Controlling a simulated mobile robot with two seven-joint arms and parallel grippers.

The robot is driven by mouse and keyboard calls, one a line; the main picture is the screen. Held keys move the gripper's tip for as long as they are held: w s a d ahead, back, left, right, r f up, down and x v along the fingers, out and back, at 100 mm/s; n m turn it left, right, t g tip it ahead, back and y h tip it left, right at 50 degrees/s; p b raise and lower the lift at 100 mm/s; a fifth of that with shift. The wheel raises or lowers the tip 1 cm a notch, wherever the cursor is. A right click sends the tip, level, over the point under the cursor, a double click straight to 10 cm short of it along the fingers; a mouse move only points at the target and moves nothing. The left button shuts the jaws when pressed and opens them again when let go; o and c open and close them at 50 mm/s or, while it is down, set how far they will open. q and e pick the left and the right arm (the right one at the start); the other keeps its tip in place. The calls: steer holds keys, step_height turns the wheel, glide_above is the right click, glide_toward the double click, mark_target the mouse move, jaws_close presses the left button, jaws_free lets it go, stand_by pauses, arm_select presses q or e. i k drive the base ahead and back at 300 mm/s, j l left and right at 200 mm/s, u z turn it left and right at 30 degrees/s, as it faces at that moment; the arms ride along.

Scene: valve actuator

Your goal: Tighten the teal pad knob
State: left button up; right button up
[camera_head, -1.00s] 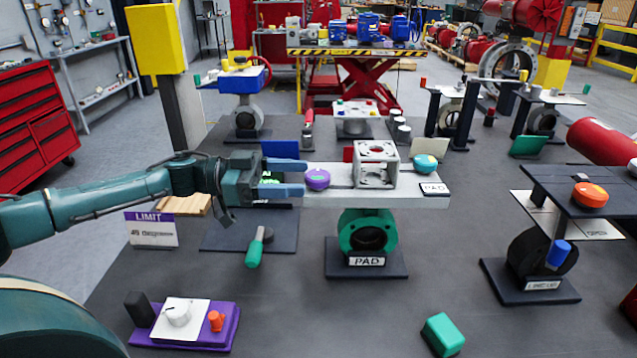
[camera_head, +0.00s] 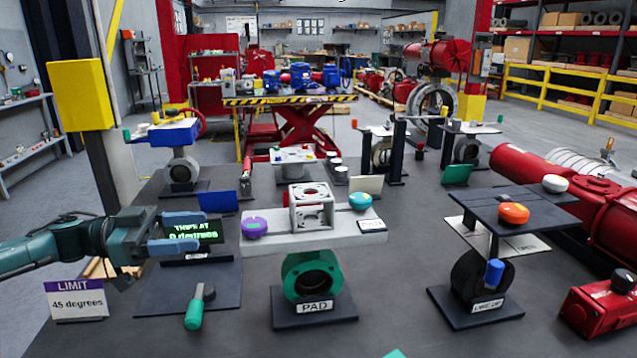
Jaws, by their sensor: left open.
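The teal knob (camera_head: 360,202) sits at the right end of the light grey plate (camera_head: 285,240) of the PAD assembly, behind the PAD label (camera_head: 373,225). A purple knob (camera_head: 254,227) sits at the plate's left end, and a grey open bracket (camera_head: 312,207) stands between the two. The green valve body (camera_head: 283,278) is below, with a second PAD label (camera_head: 314,306) on its base. My left gripper (camera_head: 204,232) is open and empty, to the left of the purple knob and apart from it. Its fingers point right, in front of a dark display with green text. My right gripper is not in view.
A green-handled tool (camera_head: 194,310) lies at the front left, near the LIMIT 45 degrees sign (camera_head: 76,299). An orange knob (camera_head: 514,213) sits on a dark stand at right. Red pipework (camera_head: 535,175) borders the right side. Bench between the PAD and right-hand stands is clear.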

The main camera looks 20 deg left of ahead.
mark_target(360, 202)
steer(key=k, duration=1)
